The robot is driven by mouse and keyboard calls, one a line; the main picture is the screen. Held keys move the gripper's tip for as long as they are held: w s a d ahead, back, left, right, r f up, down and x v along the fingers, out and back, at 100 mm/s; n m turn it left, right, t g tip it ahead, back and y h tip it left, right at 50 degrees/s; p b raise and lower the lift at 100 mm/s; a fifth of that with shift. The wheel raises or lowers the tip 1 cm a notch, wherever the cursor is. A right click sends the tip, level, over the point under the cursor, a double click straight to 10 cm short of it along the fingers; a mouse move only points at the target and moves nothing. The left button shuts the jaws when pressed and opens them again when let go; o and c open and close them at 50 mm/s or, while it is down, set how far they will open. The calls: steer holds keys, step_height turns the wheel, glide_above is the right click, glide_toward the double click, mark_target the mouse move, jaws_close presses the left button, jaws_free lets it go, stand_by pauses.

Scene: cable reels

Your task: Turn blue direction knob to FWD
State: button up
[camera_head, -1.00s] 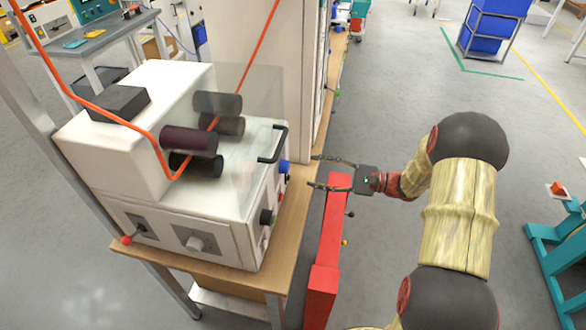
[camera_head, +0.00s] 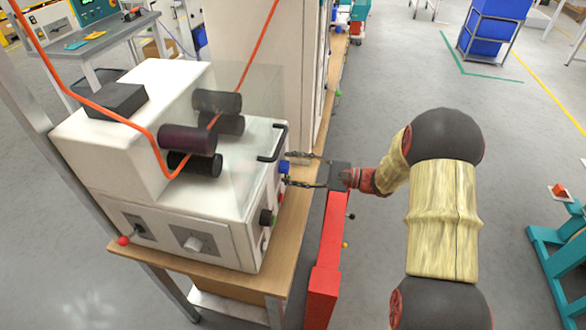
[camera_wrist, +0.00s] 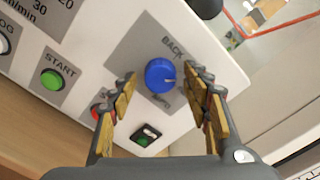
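The blue direction knob (camera_wrist: 160,75) sits on a grey plate on the white machine's side panel in the wrist view. The word BACK is readable above it; another label below it is too small to read. The knob's pale pointer mark faces right in that view. My gripper (camera_wrist: 163,84) is open, with one finger on each side of the knob and gaps visible between them. In the head view the knob (camera_head: 284,168) shows at the panel's right side, and my gripper (camera_head: 291,170) reaches it from the right. Contact with the knob is not visible.
A green START button (camera_wrist: 52,78), a red button (camera_wrist: 97,108) and a small black switch with a green face (camera_wrist: 146,135) are close to the knob. A black handle (camera_head: 274,145) juts out above it. A red beam (camera_head: 327,250) stands below my gripper.

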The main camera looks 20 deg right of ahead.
steer(key=shift+c, duration=1.2)
steer(key=c, duration=0.8)
steer(key=shift+c, duration=0.2)
steer(key=shift+m+p, duration=0.4)
steer(key=shift+p, duration=0.3)
steer(key=shift+r+m+p, duration=0.15)
steer(key=shift+m+p, duration=0.45)
steer(key=shift+p, duration=0.35)
steer(key=m+p, duration=0.2)
steer(key=p, duration=0.1)
steer(key=m+p, duration=0.4)
steer(key=p, duration=0.1)
steer(key=shift+f+m, duration=0.2)
steer(key=shift+m, duration=0.2)
